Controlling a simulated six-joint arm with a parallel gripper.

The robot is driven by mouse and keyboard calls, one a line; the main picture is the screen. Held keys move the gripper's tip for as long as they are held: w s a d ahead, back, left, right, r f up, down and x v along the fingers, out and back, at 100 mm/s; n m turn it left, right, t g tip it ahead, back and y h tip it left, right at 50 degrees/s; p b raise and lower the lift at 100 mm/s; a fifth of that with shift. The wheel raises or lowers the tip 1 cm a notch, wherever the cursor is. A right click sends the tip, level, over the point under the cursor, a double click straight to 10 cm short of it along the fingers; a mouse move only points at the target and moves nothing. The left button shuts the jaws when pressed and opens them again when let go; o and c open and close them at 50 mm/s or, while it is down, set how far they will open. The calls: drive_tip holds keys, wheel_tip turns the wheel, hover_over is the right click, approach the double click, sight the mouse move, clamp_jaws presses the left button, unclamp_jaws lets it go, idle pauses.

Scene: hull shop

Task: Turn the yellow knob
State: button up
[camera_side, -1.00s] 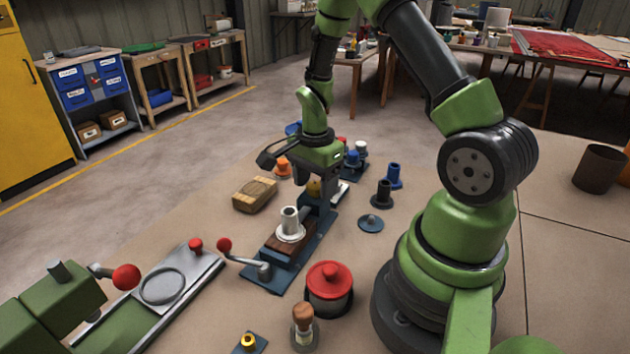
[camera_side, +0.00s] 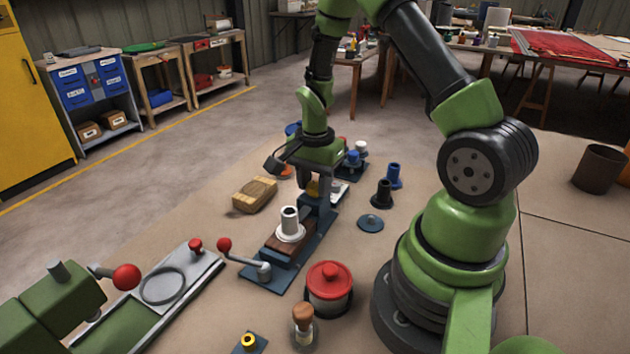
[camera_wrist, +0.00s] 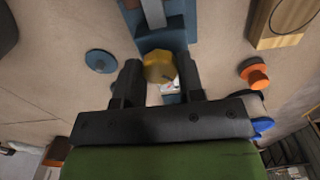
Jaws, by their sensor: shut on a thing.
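The yellow knob (camera_side: 313,188) sits on a blue-grey fixture (camera_side: 277,272) near the middle of the bench and is partly hidden by my gripper in the side view. In the wrist view the yellow knob (camera_wrist: 159,66) is faceted and lies between the two dark fingers. My gripper (camera_wrist: 159,74) is shut on it from above. In the side view my gripper (camera_side: 314,182) points down at the far end of the fixture.
A white flanged tube (camera_side: 290,226) stands on the same fixture, with a red-balled crank (camera_side: 245,258) at its near end. A wooden block (camera_side: 255,194) lies left, a red-lidded pot (camera_side: 329,288) in front, and black and blue flanged pegs (camera_side: 383,193) right.

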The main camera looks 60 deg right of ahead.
drive_tip(key=n, duration=0.4)
drive_tip(key=shift+n, duration=0.3)
drive_tip(key=n, duration=0.3)
drive_tip(key=shift+n, duration=0.4)
drive_tip(key=n, duration=1.3)
drive_tip(key=shift+n, duration=0.3)
drive_tip(key=n, duration=0.5)
drive_tip(key=shift+n, duration=0.4)
drive_tip(key=o, duration=0.9)
drive_tip(key=shift+r, duration=0.1)
